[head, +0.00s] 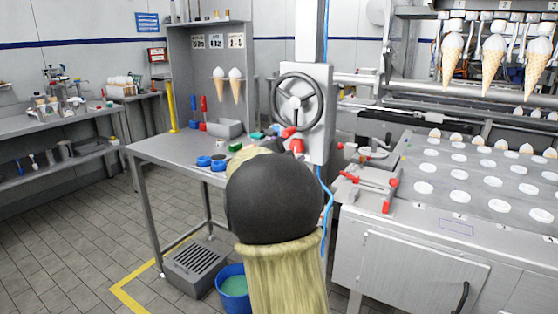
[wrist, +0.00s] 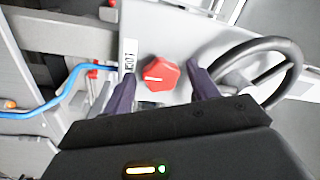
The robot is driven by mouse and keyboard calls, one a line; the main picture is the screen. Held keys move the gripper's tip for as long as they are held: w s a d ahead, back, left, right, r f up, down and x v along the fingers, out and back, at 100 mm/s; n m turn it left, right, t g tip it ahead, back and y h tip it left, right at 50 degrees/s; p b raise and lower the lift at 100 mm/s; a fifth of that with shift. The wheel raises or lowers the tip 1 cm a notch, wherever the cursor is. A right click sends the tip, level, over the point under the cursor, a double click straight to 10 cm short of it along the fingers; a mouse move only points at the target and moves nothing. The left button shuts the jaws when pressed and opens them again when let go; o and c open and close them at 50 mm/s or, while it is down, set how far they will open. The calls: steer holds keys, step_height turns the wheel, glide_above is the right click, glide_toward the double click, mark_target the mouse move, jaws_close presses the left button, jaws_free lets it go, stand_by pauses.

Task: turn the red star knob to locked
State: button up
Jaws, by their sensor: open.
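The red star knob (wrist: 160,74) shows in the wrist view as a red lobed knob with a white pointer line, on a pale panel. A label strip with dark lettering (wrist: 129,60) is beside it; I cannot read it surely. In the head view the knob (head: 296,145) shows low on the white panel, partly behind my arm. My gripper (wrist: 158,82) is open, its two dark fingers on either side of the knob. I cannot tell whether they touch it.
A black handwheel (head: 297,101) is on the same panel, above the knob; it is close to the right finger in the wrist view. A blue hose (head: 328,200) hangs below the panel. A steel workbench (head: 165,148) stands left, a cone machine (head: 460,190) right.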

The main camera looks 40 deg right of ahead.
steer(key=v, duration=1.7)
steer(key=w+a+f+n+t+y, duration=0.2)
steer(key=a+f+n+t+y, duration=0.1)
steer(key=a+f+n+y, duration=0.4)
steer(key=w+a+f+n+t+y, duration=0.2)
steer(key=w+a+f+n+y, duration=0.1)
steer(key=a+f+n+y, duration=0.5)
steer(key=s+a+f+n+g+y, duration=0.1)
steer(key=s+f+n+g, duration=0.45)
steer(key=s, duration=0.35)
steer(key=s+a+f+n+g+y, duration=0.2)
steer(key=s+f+n+g, duration=0.3)
steer(key=s, duration=0.4)
step_height(320, 180, up, 25)
steer(key=p, duration=2.7)
steer(key=shift+s+d+n+t, duration=0.2)
steer(key=shift+s+n+t, duration=0.25)
steer(key=shift+s, duration=0.05)
